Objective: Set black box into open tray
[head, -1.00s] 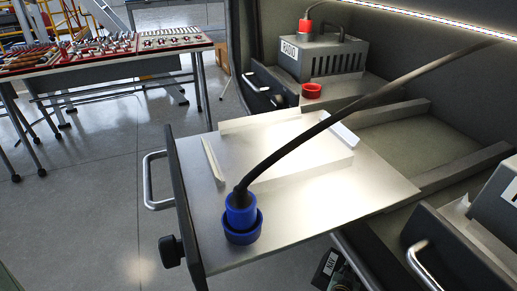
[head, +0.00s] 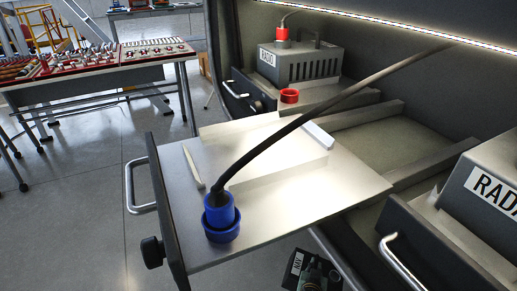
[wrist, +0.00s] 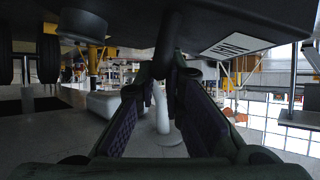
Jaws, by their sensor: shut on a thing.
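The black box (head: 296,265), with a white label, shows only in part at the bottom edge of the head view. In the wrist view the dark underside or face of the box (wrist: 130,25) fills the top, with its white label at the right. My gripper (wrist: 168,74) is shut on a dark handle of the box. In the head view my gripper (head: 322,272) is mostly cut off at the bottom, in front of the tray. The open tray (head: 290,210) is a pulled-out metal shelf with raised strips around an empty area. It has a dark front panel with a handle.
A blue plug (head: 220,212) with a thick black cable (head: 330,120) stands on the tray's front corner; the cable slants over the tray. A grey RADIO box (head: 305,62) stands behind, and another labelled box (head: 490,185) at right. A red cap (head: 289,96) lies behind the tray.

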